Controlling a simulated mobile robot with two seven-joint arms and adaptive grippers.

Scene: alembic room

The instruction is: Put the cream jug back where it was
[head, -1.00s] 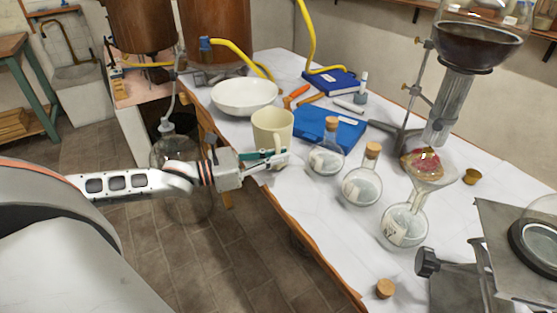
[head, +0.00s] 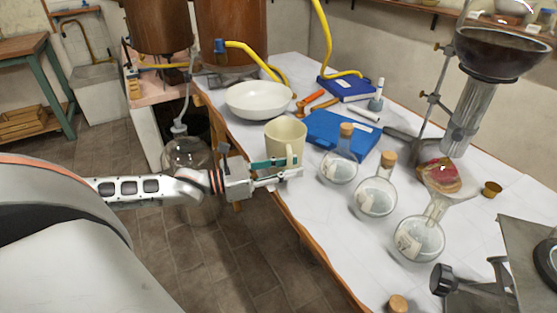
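The cream jug (head: 284,136) is a pale, mug-like vessel near the left edge of the white-topped table, just in front of the white bowl. Its handle faces the front right. My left gripper (head: 299,167) is at the jug's lower front, by the handle. Its two fingers show a gap between them, one finger with a green pad across the jug's lower side. The jug looks upright, but its base is hidden behind the fingers, so contact with the table cannot be seen. My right gripper is not in view.
A white bowl (head: 259,99) stands behind the jug and a blue book (head: 327,128) lies to its right. A large glass bottle (head: 186,152) stands left of the table.

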